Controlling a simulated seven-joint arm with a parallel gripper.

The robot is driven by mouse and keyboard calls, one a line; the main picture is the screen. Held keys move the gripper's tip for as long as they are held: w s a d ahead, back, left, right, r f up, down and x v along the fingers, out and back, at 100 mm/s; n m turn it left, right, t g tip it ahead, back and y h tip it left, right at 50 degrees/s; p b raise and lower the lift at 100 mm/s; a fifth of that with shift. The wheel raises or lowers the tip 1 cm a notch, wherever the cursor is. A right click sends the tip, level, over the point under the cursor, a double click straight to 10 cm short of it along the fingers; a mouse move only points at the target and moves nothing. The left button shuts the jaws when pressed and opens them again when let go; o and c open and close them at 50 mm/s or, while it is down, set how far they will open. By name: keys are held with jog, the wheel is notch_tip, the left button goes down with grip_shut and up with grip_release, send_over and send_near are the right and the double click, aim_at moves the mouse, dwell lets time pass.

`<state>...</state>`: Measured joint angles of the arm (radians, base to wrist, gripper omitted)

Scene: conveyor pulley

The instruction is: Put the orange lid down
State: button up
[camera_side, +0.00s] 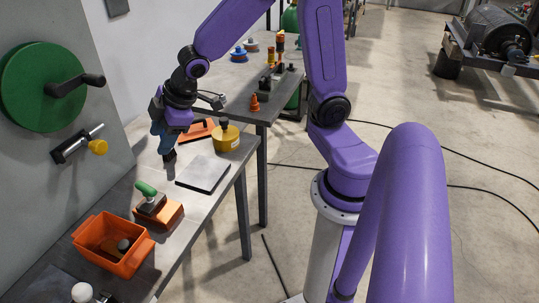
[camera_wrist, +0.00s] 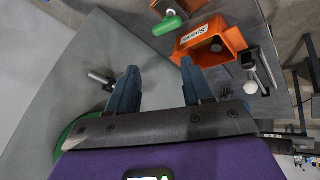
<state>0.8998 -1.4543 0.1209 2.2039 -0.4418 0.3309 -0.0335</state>
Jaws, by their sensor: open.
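A flat orange piece with a dark part on top, which looks like the orange lid (camera_side: 197,130), lies on the bench behind my gripper, partly hidden by it. My gripper (camera_side: 169,160) points down above the bench, left of a grey square plate (camera_side: 203,174). In the wrist view my gripper (camera_wrist: 158,82) is open, with nothing between its two blue fingers. An open orange bin (camera_side: 113,245) stands on the near part of the bench. It also shows in the wrist view, with a "Spares" label (camera_wrist: 193,35). The lid cannot be made out in the wrist view.
A green-handled block on an orange base (camera_side: 158,211) stands between my gripper and the bin. A yellow round container (camera_side: 226,138) stands behind the grey plate. A wall panel with a green wheel (camera_side: 40,86) and a yellow-knobbed lever (camera_side: 97,147) rises along the left.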

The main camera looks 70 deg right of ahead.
jog(key=s+d+n+g+h, duration=0.1)
jog(key=s+g, duration=0.4)
jog(key=s, duration=2)
jog(key=shift+d+g, duration=0.25)
jog(key=shift+g, duration=0.15)
